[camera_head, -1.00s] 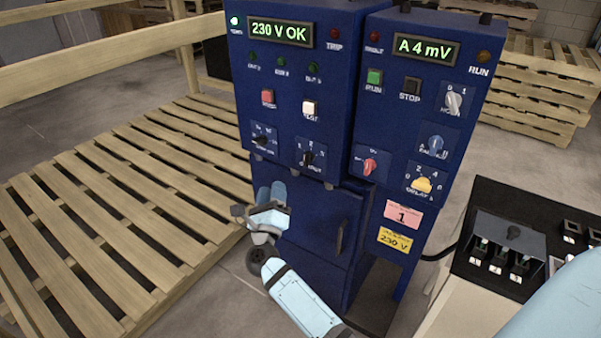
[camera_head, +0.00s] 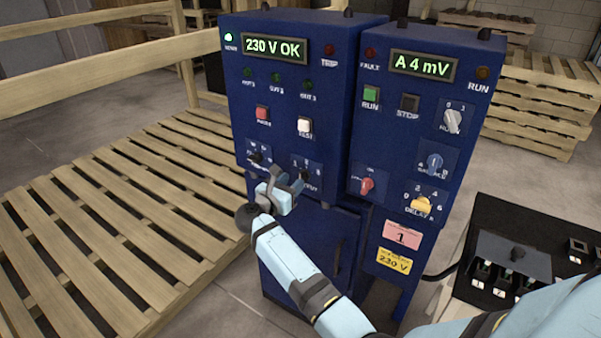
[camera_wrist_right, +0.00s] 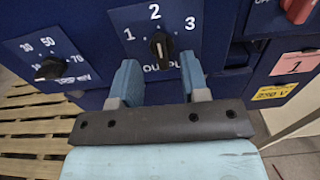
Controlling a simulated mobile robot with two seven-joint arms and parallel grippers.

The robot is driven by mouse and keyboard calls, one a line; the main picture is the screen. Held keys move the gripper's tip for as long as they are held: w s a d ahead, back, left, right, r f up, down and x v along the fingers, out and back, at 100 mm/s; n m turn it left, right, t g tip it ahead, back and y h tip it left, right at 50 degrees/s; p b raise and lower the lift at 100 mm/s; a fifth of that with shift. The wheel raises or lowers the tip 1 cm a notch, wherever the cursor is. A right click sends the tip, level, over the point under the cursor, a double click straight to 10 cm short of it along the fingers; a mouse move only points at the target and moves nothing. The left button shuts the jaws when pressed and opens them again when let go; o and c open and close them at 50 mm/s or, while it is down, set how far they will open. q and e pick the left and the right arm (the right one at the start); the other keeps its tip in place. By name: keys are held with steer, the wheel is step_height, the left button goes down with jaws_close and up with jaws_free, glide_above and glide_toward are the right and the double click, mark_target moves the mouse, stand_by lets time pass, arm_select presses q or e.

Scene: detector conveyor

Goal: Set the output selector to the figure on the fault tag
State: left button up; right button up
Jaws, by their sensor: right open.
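The output selector is a black knob (camera_wrist_right: 160,46) on a blue plate marked 1, 2 and 3. In the right wrist view its white mark appears to point up to 2. In the head view the knob (camera_head: 304,176) is at the lower right of the left cabinet, partly covered by my gripper. The pink fault tag (camera_head: 402,235) reads 1, and it also shows in the right wrist view (camera_wrist_right: 296,64). My right gripper (camera_head: 283,181) is open and empty. In the wrist view its fingers (camera_wrist_right: 158,80) stand either side, just below the knob. My left gripper is not in view.
Left of the selector is another black knob (camera_wrist_right: 51,67) marked 30, 50 and 70. A red switch (camera_head: 367,185) and a yellow delay knob (camera_head: 421,204) are on the right cabinet. A yellow 230 V tag (camera_head: 394,261) sits under the pink one. Wooden pallets (camera_head: 120,225) lie left.

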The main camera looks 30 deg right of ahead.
mark_target(300, 175)
steer(key=x, duration=0.5)
steer(key=c, duration=0.6)
steer(key=shift+o, duration=0.2)
